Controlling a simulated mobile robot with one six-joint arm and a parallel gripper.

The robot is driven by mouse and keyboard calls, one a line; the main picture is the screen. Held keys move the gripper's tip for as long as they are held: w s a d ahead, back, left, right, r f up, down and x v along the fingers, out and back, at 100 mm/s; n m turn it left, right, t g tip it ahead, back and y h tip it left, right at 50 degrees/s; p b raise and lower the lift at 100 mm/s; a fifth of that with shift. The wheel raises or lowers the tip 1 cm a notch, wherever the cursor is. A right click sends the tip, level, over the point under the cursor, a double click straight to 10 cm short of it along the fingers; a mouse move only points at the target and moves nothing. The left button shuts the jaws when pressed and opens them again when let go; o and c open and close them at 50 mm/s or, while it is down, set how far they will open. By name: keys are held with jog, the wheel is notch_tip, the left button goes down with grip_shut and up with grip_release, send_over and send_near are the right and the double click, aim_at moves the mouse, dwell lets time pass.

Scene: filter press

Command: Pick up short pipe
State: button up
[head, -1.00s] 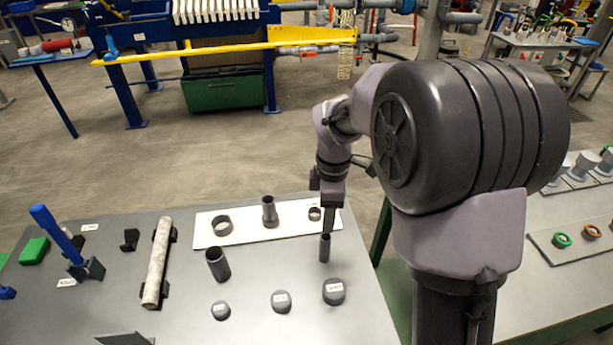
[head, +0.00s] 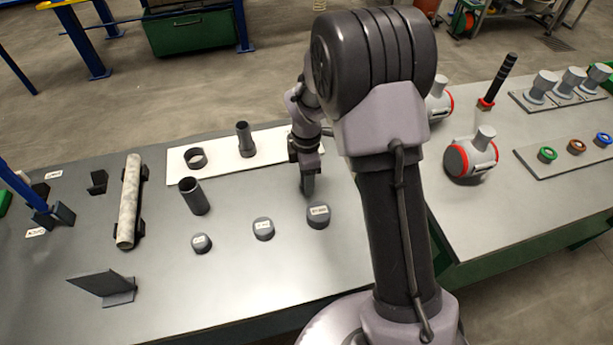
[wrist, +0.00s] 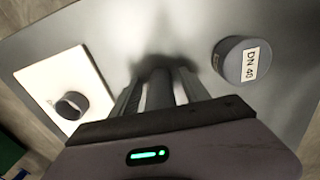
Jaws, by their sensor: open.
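A slim dark grey short pipe (wrist: 159,90) stands between the two fingers of my gripper (wrist: 160,82) in the wrist view. The fingers flank it on both sides and are apart; whether either touches it I cannot tell. In the head view my gripper (head: 308,187) points down over the grey table, and the slim pipe is hidden by it or too merged with it to make out. A wider dark pipe (head: 194,196) stands upright on the table to the left of my gripper.
Three round caps (head: 263,229) stand in front; one labelled DN 40 (wrist: 242,62) is close to my gripper. A white board (head: 222,166) behind holds a ring (head: 196,158) and a stepped pipe (head: 244,139). A pale long pipe (head: 129,200) lies on supports at left.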

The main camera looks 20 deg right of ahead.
grip_shut()
jog(key=shift+r, duration=0.1)
